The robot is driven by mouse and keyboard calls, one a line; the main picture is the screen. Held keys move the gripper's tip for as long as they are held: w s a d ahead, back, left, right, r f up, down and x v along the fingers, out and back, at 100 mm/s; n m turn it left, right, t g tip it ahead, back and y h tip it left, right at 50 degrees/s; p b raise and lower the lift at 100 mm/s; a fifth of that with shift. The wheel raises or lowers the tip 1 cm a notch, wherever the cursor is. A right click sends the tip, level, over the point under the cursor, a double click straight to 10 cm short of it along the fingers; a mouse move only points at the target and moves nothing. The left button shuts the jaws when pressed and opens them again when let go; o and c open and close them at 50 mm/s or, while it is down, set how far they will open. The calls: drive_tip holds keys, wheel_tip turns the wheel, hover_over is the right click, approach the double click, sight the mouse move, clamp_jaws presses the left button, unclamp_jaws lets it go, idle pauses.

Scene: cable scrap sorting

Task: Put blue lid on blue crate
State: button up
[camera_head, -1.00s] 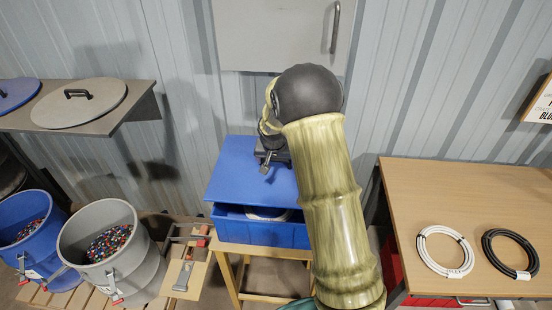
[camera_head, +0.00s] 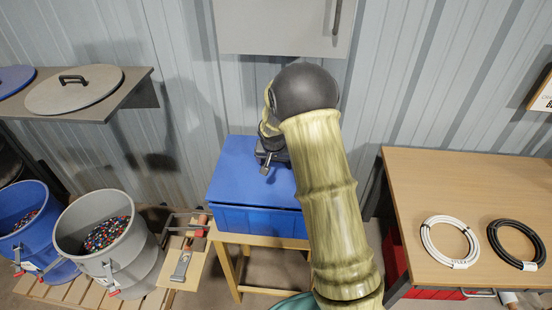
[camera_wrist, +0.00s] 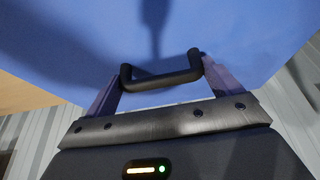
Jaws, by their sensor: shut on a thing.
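The blue lid (camera_head: 236,168) lies flat over the top of the blue crate (camera_head: 262,221), and no gap shows between them along the front. The crate stands on a small wooden stand (camera_head: 232,241). My gripper (camera_head: 268,160) is above the lid, partly hidden by my arm. In the wrist view my gripper (camera_wrist: 160,78) is shut on the black handle (camera_wrist: 160,80) of the blue lid (camera_wrist: 230,40). The right side of the crate is hidden behind my arm.
A wooden table (camera_head: 420,185) with a white cable coil (camera_head: 424,238) and a black cable coil (camera_head: 494,240) is at right. A blue bin (camera_head: 40,235) and a grey bin (camera_head: 70,245) stand at left. A grey round lid (camera_head: 50,98) lies on a shelf above them.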

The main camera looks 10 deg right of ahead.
drive_tip(key=shift+f+b, duration=0.75)
drive_tip(key=shift+f, duration=0.4)
drive_tip(key=shift+s, duration=0.1)
drive_tip(key=o, duration=1.4)
drive_tip(key=shift+o, duration=0.2)
drive_tip(key=shift+r, duration=0.15)
drive_tip(key=b+v, duration=0.3)
drive_tip(key=v, duration=1.4)
drive_tip(key=shift+s, duration=0.15)
drive_tip(key=s+d+f+n, duration=0.1)
drive_tip(key=s+f, duration=0.3)
drive_tip(key=s, duration=0.7)
drive_tip(key=s+d+f+n+g+y, duration=0.1)
drive_tip(key=s+f, duration=0.3)
drive_tip(key=s, duration=0.7)
drive_tip(key=shift+s+f+n+g, duration=0.2)
drive_tip(key=shift+s+n+g, duration=0.1)
drive_tip(key=shift+n, duration=0.5)
drive_tip(key=shift+d, duration=0.1)
